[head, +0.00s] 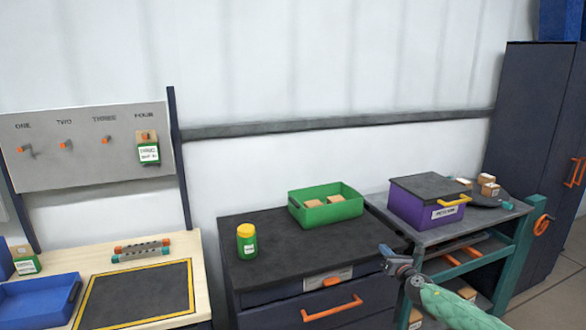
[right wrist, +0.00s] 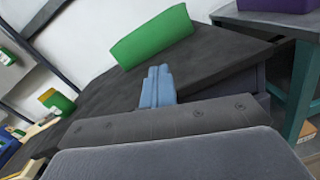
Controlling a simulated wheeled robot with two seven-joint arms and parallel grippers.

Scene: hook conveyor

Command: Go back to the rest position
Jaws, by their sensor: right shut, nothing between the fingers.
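My right gripper (head: 388,254) is in the head view in front of the dark cabinet's right edge, with its arm coming in from the lower right. In the right wrist view its blue-grey fingers (right wrist: 158,86) are together with nothing between them. They point toward the green bin, which lies beyond them. My left gripper is not in the head view.
A dark-topped cabinet (head: 270,270) holds a green bin (head: 350,208) with boxes and a green jar (head: 247,248). A purple bin (head: 415,208) stands on the teal-framed cart (head: 520,245) at right. A workbench (head: 200,290) with a hook board (head: 80,170) is at left.

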